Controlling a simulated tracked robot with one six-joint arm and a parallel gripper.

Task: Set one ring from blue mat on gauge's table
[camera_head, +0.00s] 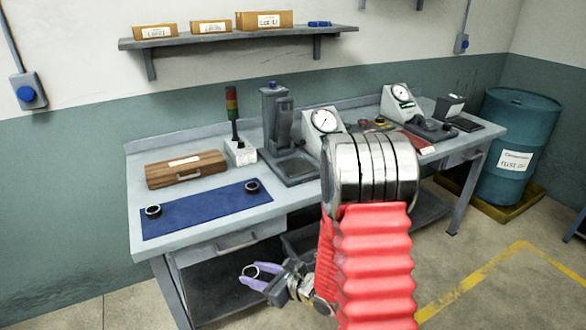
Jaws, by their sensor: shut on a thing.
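My gripper (252,273), with pale purple fingers, is low in front of the bench and shut on a small ring (250,268). The blue mat (205,212) lies on the left part of the bench. A dark ring (153,211) stands near its left end and another dark ring (252,186) near its right end. A grey gauge stand (276,120) with a flat base (292,168) is right of the mat. A dial box (323,122) is beside it. My arm hides part of the bench right of the stand.
A wooden case (186,169) lies behind the mat. A signal lamp (233,115) stands between case and gauge. A second dial box (401,94) is farther right. The bench's front edge and drawer (225,243) are close behind my gripper. A blue drum (515,140) stands at right.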

